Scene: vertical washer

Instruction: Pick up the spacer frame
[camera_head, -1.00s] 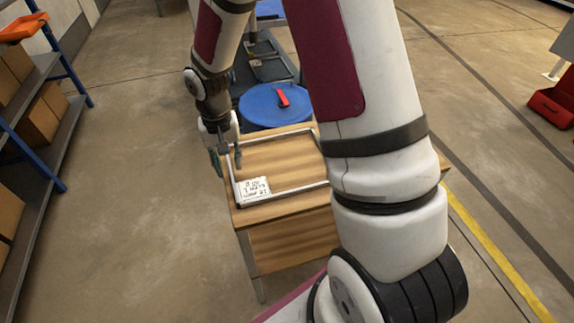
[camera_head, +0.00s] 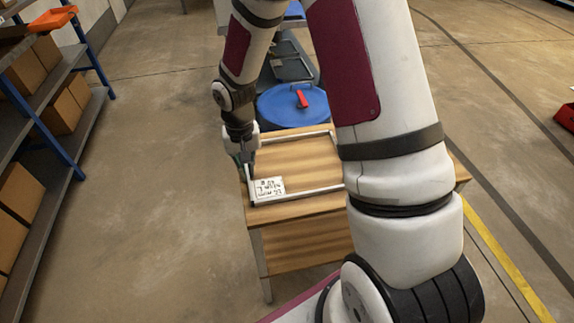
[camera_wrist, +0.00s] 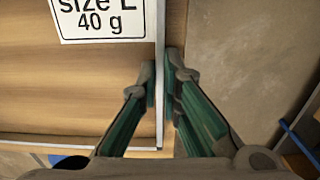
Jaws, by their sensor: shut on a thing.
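The spacer frame (camera_head: 310,192) is a thin light-grey rectangular frame lying on the wooden table. A white label with black writing (camera_head: 269,188) sits at its near left corner; in the wrist view the label (camera_wrist: 100,18) reads "size L 40 g". My gripper (camera_wrist: 162,80) has its two green-lined fingers on either side of the frame's side bar (camera_wrist: 160,50), shut on it. In the head view my gripper (camera_head: 244,160) is at the frame's left side. My own arm hides the frame's right part.
A blue round disc (camera_head: 285,108) with a red object (camera_head: 301,98) on it stands behind the table (camera_head: 300,240). Shelves with cardboard boxes (camera_head: 58,110) stand at the left. Open floor lies between shelves and table.

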